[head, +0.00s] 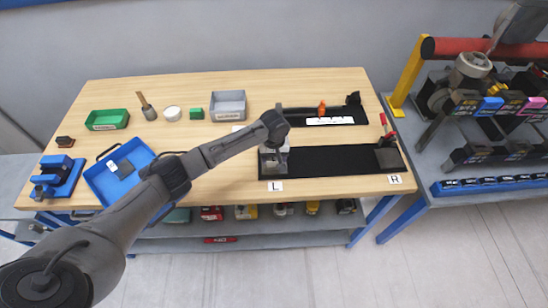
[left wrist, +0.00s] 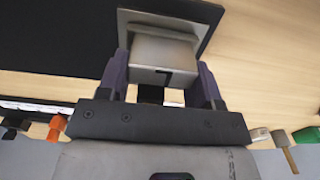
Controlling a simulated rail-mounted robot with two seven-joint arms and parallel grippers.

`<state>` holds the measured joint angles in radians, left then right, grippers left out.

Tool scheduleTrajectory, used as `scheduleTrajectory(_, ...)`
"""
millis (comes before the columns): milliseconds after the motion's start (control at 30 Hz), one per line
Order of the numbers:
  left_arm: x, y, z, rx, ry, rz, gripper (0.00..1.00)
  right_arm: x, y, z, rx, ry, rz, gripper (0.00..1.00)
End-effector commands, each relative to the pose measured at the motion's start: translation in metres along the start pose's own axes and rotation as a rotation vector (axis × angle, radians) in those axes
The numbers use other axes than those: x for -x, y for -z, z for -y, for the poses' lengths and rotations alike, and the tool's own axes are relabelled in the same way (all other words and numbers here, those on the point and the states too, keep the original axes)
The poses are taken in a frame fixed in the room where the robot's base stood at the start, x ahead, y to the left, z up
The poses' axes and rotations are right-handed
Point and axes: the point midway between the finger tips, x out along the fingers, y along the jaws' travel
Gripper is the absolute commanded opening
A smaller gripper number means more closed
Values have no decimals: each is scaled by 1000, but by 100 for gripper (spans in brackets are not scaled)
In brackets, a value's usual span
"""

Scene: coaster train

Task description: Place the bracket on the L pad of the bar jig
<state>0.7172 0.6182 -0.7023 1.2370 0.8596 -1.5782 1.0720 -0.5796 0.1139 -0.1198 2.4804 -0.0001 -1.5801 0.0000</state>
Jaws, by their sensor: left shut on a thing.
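The bar jig (head: 330,160) is a long black base along the table's front right, with a white L label (head: 277,186) at its left end and an R label (head: 395,179) at its right end. My left gripper (head: 275,150) is over the L end, pointing down. In the left wrist view its two dark fingers (left wrist: 165,85) are shut on a silvery block, the bracket (left wrist: 162,68). A dark grey square plate (left wrist: 190,15) lies just beyond the block; I cannot tell whether they touch. The L pad is largely hidden by my gripper. My right gripper is not in view.
A black rack with an orange piece (head: 322,108) stands behind the jig. A dark block and red-handled tool (head: 388,138) are at the R end. A grey bin (head: 228,105), green bin (head: 107,119) and blue tray (head: 108,185) stand to the left. A shelf of carts (head: 490,130) is right.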

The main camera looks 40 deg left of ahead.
Motion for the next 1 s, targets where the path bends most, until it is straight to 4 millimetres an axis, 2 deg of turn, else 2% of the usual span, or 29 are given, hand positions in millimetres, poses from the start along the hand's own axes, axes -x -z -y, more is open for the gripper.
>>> scheduleTrajectory(400, -3, 1, 0, 0, -2, -2, 20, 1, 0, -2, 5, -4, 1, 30)
scheduleTrajectory(433, -4, 0, 0, 0, -1, -1, 62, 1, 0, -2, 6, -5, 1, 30)
scheduleTrajectory(667, -4, 0, 0, 0, -1, -1, 84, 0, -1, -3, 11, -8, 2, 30)
scheduleTrajectory(1000, 2, 1, 0, 0, -2, -2, 85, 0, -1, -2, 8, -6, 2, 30)
